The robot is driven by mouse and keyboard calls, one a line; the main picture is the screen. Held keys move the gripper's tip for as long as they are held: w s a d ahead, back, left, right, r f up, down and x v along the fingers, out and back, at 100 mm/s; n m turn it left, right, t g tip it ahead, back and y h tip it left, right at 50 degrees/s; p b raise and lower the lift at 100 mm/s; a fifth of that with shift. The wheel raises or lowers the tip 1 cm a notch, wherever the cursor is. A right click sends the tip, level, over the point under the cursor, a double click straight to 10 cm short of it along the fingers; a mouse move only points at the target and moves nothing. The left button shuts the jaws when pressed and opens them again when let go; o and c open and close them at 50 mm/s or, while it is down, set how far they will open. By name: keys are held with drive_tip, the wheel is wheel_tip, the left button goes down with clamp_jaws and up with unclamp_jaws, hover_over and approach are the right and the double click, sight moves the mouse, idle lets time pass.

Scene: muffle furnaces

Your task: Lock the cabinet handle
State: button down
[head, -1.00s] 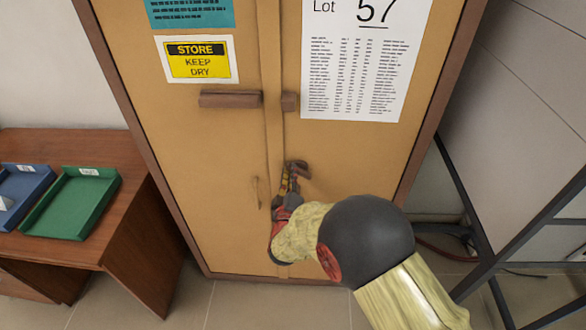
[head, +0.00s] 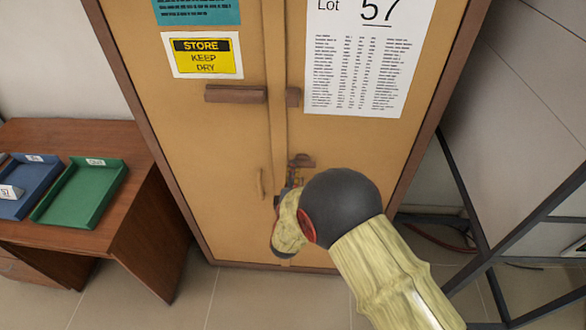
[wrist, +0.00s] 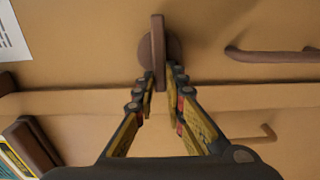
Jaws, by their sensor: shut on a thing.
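The tan two-door cabinet (head: 215,150) stands ahead with its doors closed together. Its brown turn handle (head: 302,160) is on the right door beside the seam and lies about level. In the wrist view the handle (wrist: 158,45) is a flat bar on a round base. My gripper (wrist: 161,85) is shut on the handle's near end, with one finger on each side. In the head view my gripper (head: 295,178) is mostly hidden behind my wrist.
A brown bar (head: 235,94) and small block (head: 292,97) sit above on the doors. A slim pull (head: 259,184) is on the left door. A desk with blue (head: 30,190) and green (head: 80,192) trays stands left. A black metal frame (head: 470,210) stands right.

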idle(0.4)
drive_tip(key=c, duration=2)
unclamp_jaws()
drive_tip(key=shift+o, duration=0.8)
drive_tip(key=s, duration=1.2)
drive_tip(key=shift+a, duration=0.25)
